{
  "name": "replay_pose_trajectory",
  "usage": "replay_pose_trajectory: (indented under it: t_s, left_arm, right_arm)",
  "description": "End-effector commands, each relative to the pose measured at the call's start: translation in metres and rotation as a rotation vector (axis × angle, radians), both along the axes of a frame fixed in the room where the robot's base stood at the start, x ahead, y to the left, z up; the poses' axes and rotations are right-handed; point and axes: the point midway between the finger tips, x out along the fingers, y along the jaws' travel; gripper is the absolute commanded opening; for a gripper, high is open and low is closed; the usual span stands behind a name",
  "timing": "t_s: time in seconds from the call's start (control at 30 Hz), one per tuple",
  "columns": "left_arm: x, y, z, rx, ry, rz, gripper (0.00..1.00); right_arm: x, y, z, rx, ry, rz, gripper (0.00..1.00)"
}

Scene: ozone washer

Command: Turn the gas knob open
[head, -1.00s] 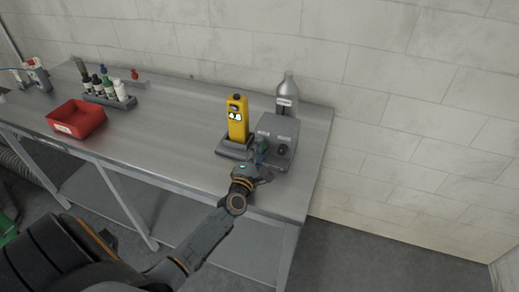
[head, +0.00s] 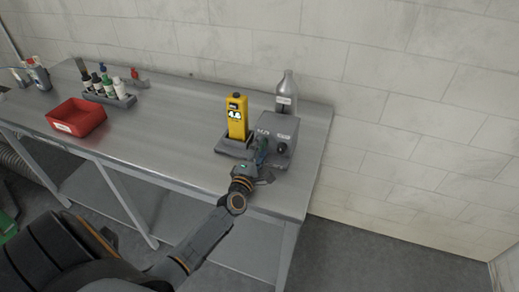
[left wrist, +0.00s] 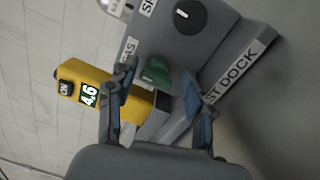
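The green gas knob (left wrist: 155,72) is on the front of a grey box (head: 284,128), under a label reading "GAS". In the left wrist view it lies between the two fingers of my left gripper (left wrist: 158,80), with visible gaps on both sides. My left gripper (head: 262,162) is open at the front of the box in the head view, where it partly hides the knob. A black knob (left wrist: 188,17) is on the same face of the box. My right gripper is in neither view.
A yellow handheld meter (head: 237,116) stands in a dark dock (head: 234,148) left of the box. A silver bottle (head: 287,90) stands behind. A red bin (head: 76,118) and a rack of bottles (head: 110,98) are farther left on the metal table (head: 165,135).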

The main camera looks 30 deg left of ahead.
Motion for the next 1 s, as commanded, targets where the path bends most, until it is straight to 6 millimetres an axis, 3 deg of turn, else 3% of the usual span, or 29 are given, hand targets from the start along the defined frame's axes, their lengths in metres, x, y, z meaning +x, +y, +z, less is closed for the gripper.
replay_pose_trajectory:
  t_s: [0.27,0.7,1.0]
  left_arm:
    - [-0.008,-0.001,0.0,-0.001,-0.002,0.001,0.51]
    - [-0.091,-0.022,-0.005,0.001,0.002,0.0,0.51]
    - [-0.116,-0.028,-0.005,0.001,-0.001,0.0,0.51]
  right_arm:
    - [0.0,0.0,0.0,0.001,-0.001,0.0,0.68]
    - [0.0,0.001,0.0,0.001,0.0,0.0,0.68]
    - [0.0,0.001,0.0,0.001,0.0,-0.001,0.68]
